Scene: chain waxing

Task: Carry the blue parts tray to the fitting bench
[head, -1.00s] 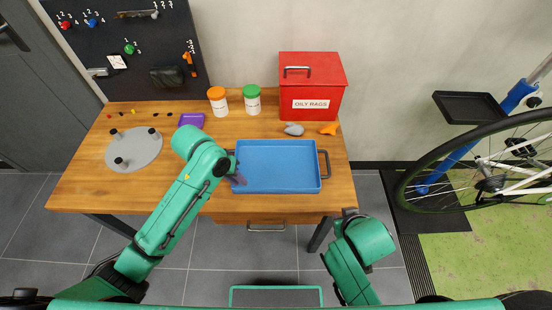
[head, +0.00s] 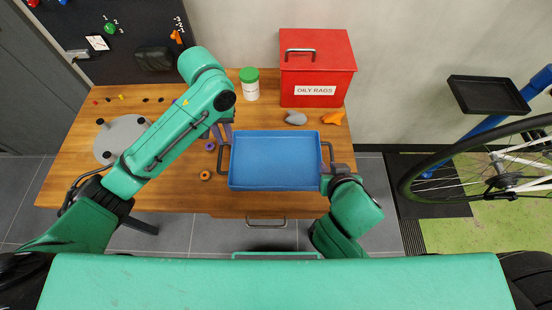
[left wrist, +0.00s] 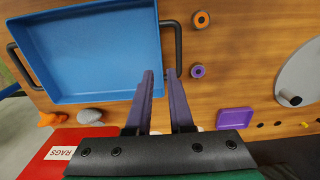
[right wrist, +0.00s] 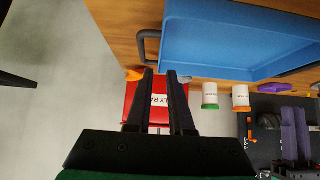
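The blue parts tray (head: 275,160) lies flat and empty on the wooden bench, with a dark handle on each short side. My left gripper (head: 222,130) is by the tray's left handle (head: 222,158). In the left wrist view its purple fingers (left wrist: 161,72) are open, with the handle close to their tips and not clearly gripped. My right gripper (head: 328,172) is at the right handle (head: 330,150). In the right wrist view its dark fingers (right wrist: 160,72) are apart, and the handle (right wrist: 146,45) is just beyond the tips. Both grippers are empty.
A red oily rags bin (head: 316,70), a green-lidded jar (head: 250,85), a grey lump (head: 296,118) and an orange piece (head: 333,117) stand behind the tray. Small rings (head: 205,175) and a grey disc (head: 120,138) lie left. A bicycle (head: 490,170) stands at right.

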